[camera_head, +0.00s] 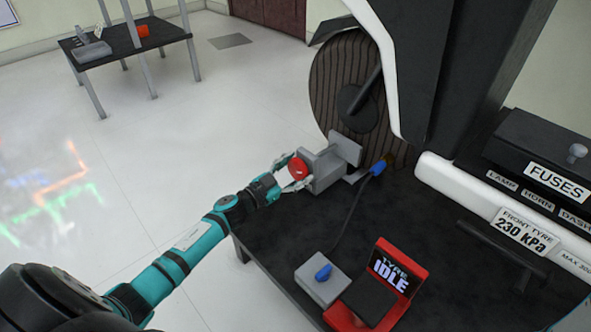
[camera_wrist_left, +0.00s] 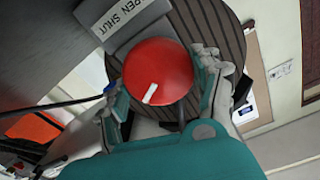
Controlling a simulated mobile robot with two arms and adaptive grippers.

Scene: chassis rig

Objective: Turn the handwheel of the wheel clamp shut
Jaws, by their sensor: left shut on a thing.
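The red handwheel (camera_head: 298,169) sits on the left face of the grey wheel clamp (camera_head: 325,170), at the near side of the striped tyre (camera_head: 345,85). My left gripper (camera_head: 291,178) is shut on the handwheel, with a finger on either side of it. In the left wrist view the round red handwheel (camera_wrist_left: 158,72) fills the space between the fingers. A white mark on its face points down and slightly left. A grey plate (camera_wrist_left: 115,20) above it is lettered "SHUT" and, partly cut off, "OPEN". My right gripper is not in view.
The dark bench holds a grey box (camera_head: 322,284) with a blue plug and a red tyre gauge (camera_head: 385,285) reading "TYRE IDLE". A cable runs from the box to a blue connector (camera_head: 378,167) by the clamp. A fuse box (camera_head: 545,160) stands at right.

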